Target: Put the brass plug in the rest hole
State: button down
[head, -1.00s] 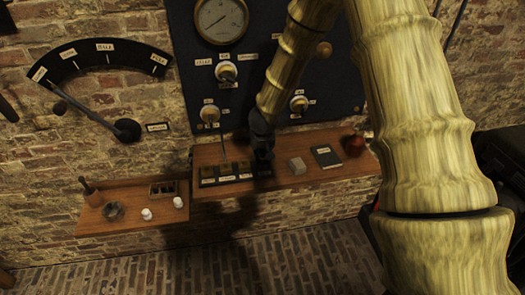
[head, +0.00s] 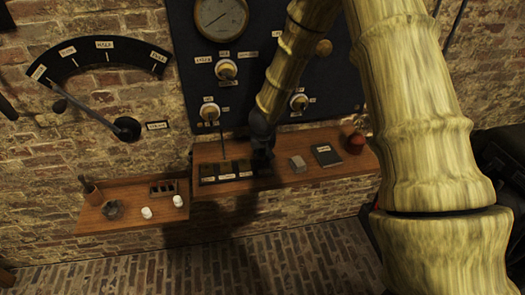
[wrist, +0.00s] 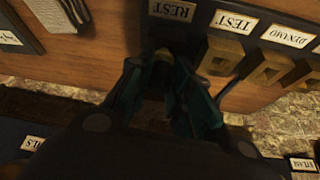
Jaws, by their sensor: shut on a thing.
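In the wrist view my gripper (wrist: 160,72) is shut on the brass plug (wrist: 162,56), of which only a small dull-yellow piece shows between the dark fingertips. The plug is right by the REST label (wrist: 172,11). The rest hole is hidden by the fingers and plug, so I cannot tell whether the plug is in it. Brass blocks with square openings stand beside it, at the TEST label (wrist: 235,21) and the DYNAMO label (wrist: 289,36). In the head view my gripper (head: 262,158) is at the right end of the dark labelled strip (head: 226,179).
On the shelf (head: 330,176), right of my gripper, are a grey block (head: 298,164), a dark labelled book (head: 326,155) and a red round thing (head: 355,143). A lower shelf (head: 130,226) at left holds two white pieces and other small items. A dark panel with knobs (head: 226,69) rises behind.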

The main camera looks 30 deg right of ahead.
jog(key=shift+f, duration=0.3)
dwell(0.4)
jog(key=c, duration=1.2)
grip_release()
jog(key=shift+r, duration=0.1)
jog(key=v, duration=1.1)
jog(key=shift+s+r, duration=0.15)
jog(key=shift+r, duration=0.25)
